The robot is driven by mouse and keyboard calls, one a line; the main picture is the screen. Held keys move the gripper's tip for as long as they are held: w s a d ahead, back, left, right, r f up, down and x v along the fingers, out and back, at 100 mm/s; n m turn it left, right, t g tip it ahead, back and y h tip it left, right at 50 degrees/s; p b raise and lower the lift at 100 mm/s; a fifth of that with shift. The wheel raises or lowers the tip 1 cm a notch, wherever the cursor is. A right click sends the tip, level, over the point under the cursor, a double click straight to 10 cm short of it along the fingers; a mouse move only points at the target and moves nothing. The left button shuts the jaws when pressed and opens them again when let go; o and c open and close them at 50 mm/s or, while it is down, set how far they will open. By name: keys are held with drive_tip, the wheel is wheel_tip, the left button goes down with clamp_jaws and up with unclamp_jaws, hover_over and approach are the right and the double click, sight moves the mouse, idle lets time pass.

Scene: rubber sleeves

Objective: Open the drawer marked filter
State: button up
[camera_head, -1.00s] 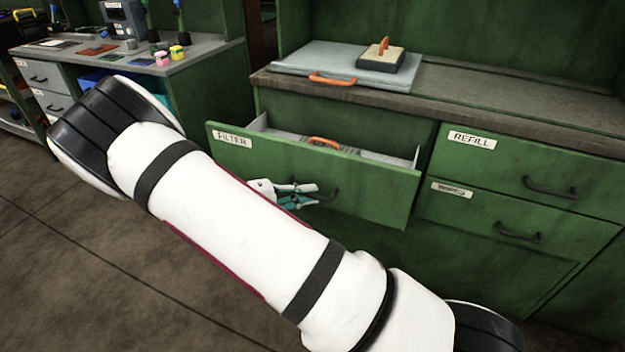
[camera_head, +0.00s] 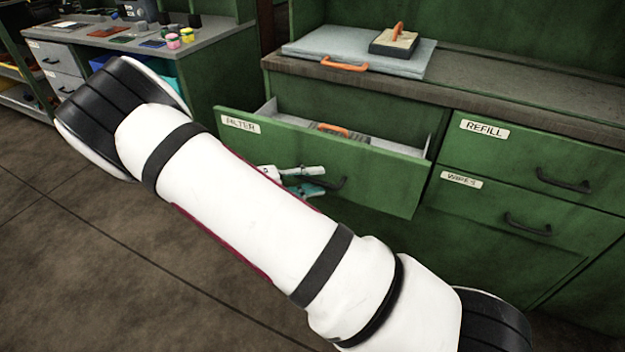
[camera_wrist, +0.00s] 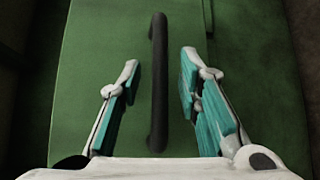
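The green drawer marked FILTER (camera_head: 380,183) stands pulled out of the bench in the head view, with light-coloured contents and an orange handle (camera_head: 333,129) showing inside. Its black bar handle (camera_wrist: 158,85) runs between the two fingers of my gripper (camera_wrist: 160,90) in the wrist view, with a gap on both sides. My gripper (camera_head: 305,180) is open, its teal finger pads apart and not touching the bar. In the head view my arm hides part of the drawer's lower left front.
A second bench (camera_head: 130,42) stands at the left. The floor in front is bare.

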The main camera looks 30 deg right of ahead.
drive_tip(key=w+a+r, duration=0.1)
drive_tip(key=a, duration=1)
drive_tip(key=shift+w+a+r, duration=0.25)
drive_tip(key=shift+r, duration=0.05)
drive_tip(key=s+d+r+m+g+y, duration=0.1)
drive_tip(key=s+d+r+y, duration=0.35)
drive_tip(key=s+r, duration=0.4)
drive_tip(key=s+d+r+g+y, duration=0.1)
drive_tip(key=s+d+r+y, duration=0.2)
drive_tip(key=s+r+y, duration=0.45)
drive_tip(key=s+a+r+t+y, duration=0.1)
drive_tip(key=s+r+t+y, duration=0.1)
drive_tip(key=s, duration=0.8)
drive_tip(key=s+a+r+t+y, duration=0.1)
drive_tip(key=s+t+y, duration=0.15)
drive_tip(key=s, duration=0.65)
wheel_tip(320, 180, up, 24)
drive_tip(key=n+t+p, duration=0.1)
drive_tip(key=t+p, duration=0.3)
drive_tip(key=p, duration=1.8)
drive_tip(key=shift+s+a, duration=0.2)
